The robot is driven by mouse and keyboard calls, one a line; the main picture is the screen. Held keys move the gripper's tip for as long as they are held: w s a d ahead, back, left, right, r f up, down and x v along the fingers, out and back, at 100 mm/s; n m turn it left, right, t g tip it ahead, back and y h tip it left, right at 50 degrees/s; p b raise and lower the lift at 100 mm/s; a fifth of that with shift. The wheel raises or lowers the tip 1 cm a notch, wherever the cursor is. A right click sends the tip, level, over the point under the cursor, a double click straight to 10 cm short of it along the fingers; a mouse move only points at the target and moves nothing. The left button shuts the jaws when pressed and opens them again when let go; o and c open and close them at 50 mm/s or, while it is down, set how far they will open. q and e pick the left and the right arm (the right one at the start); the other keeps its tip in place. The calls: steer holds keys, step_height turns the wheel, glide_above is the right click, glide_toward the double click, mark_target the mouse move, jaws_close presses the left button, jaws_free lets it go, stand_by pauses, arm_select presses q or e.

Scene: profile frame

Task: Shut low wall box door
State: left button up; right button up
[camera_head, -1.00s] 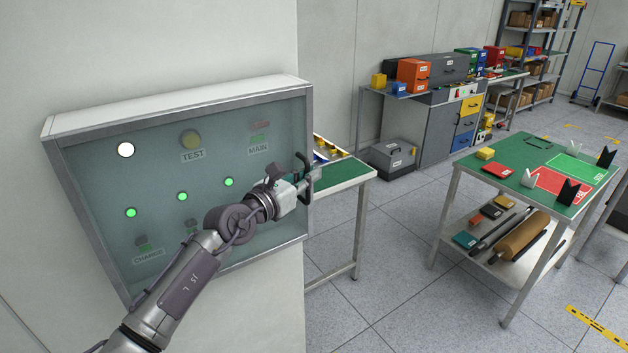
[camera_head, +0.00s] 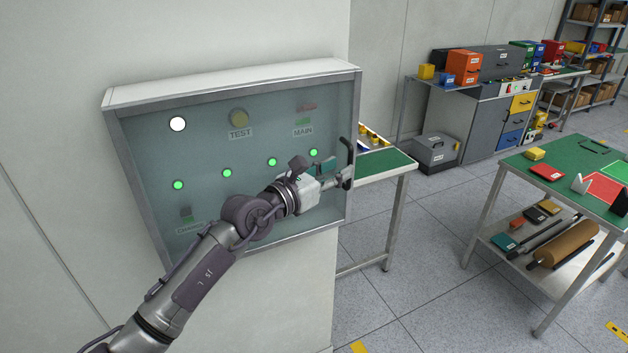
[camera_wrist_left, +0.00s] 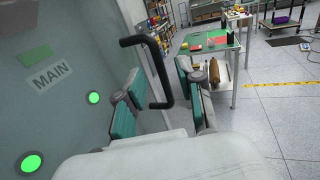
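The wall box (camera_head: 230,84) hangs low on the pale wall in the head view. Its door (camera_head: 200,205) is a translucent panel in a grey frame and looks flush with the box, though a small gap could be hidden. A dark bar handle (camera_head: 348,156) is at the door's right edge; it also shows in the left wrist view (camera_wrist_left: 157,66). My left gripper (camera_head: 334,177) is at the handle. In the left wrist view, its teal-padded fingers (camera_wrist_left: 163,104) are spread with the handle's lower part between them, apart from both pads. My right gripper is out of view.
Green, white and yellow lights and labels show through the door. A green-topped table (camera_head: 392,162) stands just right of the box. Another table (camera_head: 560,180) with blocks is farther right. Grey cabinets (camera_head: 478,118) stand behind. The floor between is clear.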

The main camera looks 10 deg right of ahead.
arm_select(q)
steer(key=v, duration=0.7)
steer(key=shift+a, duration=0.2)
